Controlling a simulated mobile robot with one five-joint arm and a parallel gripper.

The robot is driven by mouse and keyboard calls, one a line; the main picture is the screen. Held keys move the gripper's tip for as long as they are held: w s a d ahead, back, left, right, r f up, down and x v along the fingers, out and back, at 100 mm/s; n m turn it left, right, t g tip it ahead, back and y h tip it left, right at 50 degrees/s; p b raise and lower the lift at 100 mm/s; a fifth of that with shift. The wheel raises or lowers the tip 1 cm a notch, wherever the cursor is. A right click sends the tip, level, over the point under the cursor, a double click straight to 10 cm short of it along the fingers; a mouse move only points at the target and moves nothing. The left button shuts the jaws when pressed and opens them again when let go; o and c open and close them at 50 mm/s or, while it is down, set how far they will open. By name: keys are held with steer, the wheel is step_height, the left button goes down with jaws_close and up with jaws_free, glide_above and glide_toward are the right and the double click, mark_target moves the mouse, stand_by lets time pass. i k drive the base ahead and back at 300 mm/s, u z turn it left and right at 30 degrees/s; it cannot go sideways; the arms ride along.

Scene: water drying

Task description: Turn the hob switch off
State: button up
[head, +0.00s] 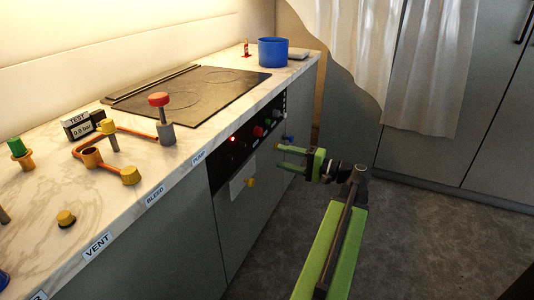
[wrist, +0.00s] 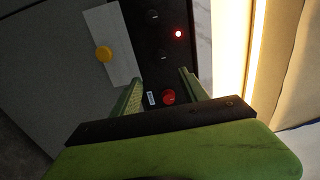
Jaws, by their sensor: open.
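The black control panel (head: 245,147) is on the cabinet front below the hob (head: 190,93). I cannot read which control is the hob switch. In the wrist view the red knob (wrist: 169,97) lies between my open fingers, with a small white label (wrist: 152,98) beside it. The red light (wrist: 178,34) glows further up, near dark knobs (wrist: 152,15). My gripper (head: 281,157) is open and empty in front of the panel; contact is not visible.
A yellow knob (head: 250,182) on a pale plate sits below the panel, also in the wrist view (wrist: 103,54). The floor (head: 400,230) is clear.

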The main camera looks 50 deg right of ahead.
mark_target(258, 132)
steer(key=z, duration=0.05)
steer(key=k, duration=1)
steer(key=u, duration=0.05)
